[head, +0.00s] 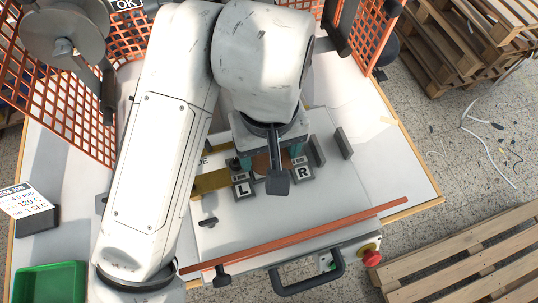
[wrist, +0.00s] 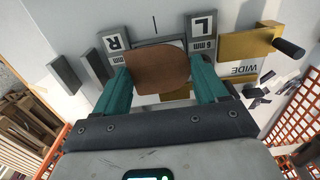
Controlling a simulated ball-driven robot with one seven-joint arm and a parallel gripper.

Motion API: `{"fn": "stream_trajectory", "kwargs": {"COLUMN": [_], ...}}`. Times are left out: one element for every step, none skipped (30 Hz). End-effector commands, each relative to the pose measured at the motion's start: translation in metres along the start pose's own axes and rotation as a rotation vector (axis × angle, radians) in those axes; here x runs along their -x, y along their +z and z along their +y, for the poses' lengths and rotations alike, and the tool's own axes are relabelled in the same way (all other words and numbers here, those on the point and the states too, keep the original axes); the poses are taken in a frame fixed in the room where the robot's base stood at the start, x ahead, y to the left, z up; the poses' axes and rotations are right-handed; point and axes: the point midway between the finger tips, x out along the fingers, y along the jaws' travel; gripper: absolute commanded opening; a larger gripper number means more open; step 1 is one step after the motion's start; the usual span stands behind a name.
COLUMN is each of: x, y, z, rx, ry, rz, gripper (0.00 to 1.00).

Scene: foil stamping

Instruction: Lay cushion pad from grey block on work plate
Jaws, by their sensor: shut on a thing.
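My gripper (head: 271,158) has its two teal fingers shut on a brown, round-edged pad (wrist: 156,72), which I take to be the cushion pad. The wrist view shows my gripper (wrist: 158,68) with the pad between its fingers. The pad is partly hidden by my arm in the head view. Beyond it stand a grey block marked L (wrist: 202,28) and one marked R (wrist: 116,42). A pale plate (head: 240,228) lies under them. I cannot tell whether the pad touches the plate.
Two upright grey pieces (head: 344,143) stand right of the R block. A brass piece marked WIDE (wrist: 240,46) with a dark knob lies beside the L block. An orange-brown bar (head: 300,234) crosses the front, above a dark handle (head: 308,285). A green tray (head: 50,284) is at lower left.

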Motion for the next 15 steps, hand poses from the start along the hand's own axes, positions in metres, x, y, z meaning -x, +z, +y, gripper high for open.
{"fn": "stream_trajectory", "kwargs": {"x": [-0.0126, -0.0149, -0.0167, -0.0172, -0.0171, -0.0163, -0.0157, -0.0152, -0.015, -0.015, -0.015, -0.0153, -0.016, -0.017, -0.0184], "y": [0.0001, 0.0002, 0.0002, 0.0003, 0.0003, 0.0003, 0.0003, 0.0003, 0.0003, 0.0003, 0.0004, 0.0004, 0.0004, 0.0004, 0.0004], "z": [-0.0002, -0.0001, -0.0001, -0.0001, -0.0001, -0.0001, -0.0001, 0.0, -0.0001, -0.0001, -0.0001, -0.0001, 0.0, 0.0, 0.0], "rx": [0.0, 0.0, 0.0, -0.001, -0.001, 0.0, 0.0, 0.0, 0.0, 0.0, 0.0, 0.0, 0.0, 0.0, 0.0], "ry": [0.0, 0.0, 0.0, 0.0, 0.0, 0.0, 0.0, 0.0, 0.0, 0.0, 0.0, 0.0, 0.0, 0.001, 0.001], "rz": [0.0, 0.0, 0.0, 0.0, 0.0, 0.0, 0.0, -0.001, -0.001, -0.001, -0.001, -0.001, -0.001, -0.001, -0.001], "gripper": [0.44, 0.44, 0.44, 0.44, 0.44, 0.44, 0.44, 0.44, 0.44, 0.44, 0.44, 0.44, 0.44, 0.44, 0.44]}}
